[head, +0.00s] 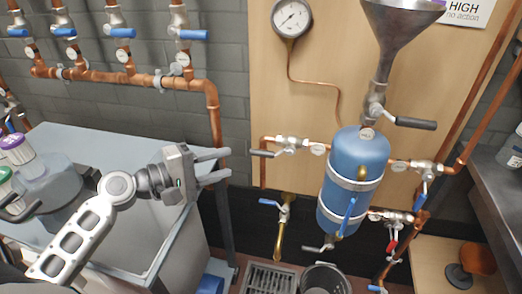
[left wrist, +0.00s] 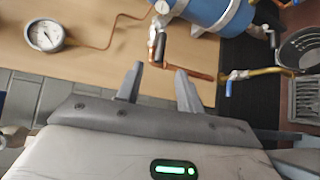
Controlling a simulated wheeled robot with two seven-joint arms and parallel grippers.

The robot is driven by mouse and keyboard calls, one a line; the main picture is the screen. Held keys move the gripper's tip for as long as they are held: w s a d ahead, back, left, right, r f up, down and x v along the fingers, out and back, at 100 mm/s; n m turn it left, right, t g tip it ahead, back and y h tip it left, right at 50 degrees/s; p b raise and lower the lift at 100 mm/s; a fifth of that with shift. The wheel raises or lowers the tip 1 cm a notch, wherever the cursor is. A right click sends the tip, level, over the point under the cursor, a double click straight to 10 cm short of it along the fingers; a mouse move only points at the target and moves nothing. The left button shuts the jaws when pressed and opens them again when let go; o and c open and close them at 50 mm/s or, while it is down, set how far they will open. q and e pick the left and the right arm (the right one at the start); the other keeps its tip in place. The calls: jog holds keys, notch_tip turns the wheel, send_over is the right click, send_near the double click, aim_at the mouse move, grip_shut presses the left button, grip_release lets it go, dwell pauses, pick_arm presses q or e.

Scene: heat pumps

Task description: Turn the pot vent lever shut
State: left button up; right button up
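The pot is a blue tank (head: 354,168) with metal bands on the wooden panel. A valve on its left pipe has a dark lever (head: 262,153) pointing left. Other levers are a black one (head: 415,123) under the funnel, a blue one (head: 348,216) on the pot's front and a dark one (head: 312,249) below. No label shows which is the vent. My left gripper (head: 228,164) is open and empty, left of the left-pipe lever and apart from it. In the left wrist view, that lever (left wrist: 159,46) shows just beyond the open fingertips (left wrist: 160,73). My right gripper is out of view.
A pressure gauge (head: 292,17) and a metal funnel (head: 400,30) are above. A brass drain pipe with a blue lever (head: 270,203) hangs lower left of the pot. A grey-topped bench (head: 115,145) stands left. A bucket (head: 325,280) and floor grate (head: 268,280) lie below.

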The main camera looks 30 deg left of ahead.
aim_at(255, 154)
pick_arm(q)
jog(key=p+x, duration=0.1)
jog(key=x, duration=0.9)
jog(key=shift+w+d, duration=0.1)
jog(key=shift+w, duration=0.1)
grip_shut()
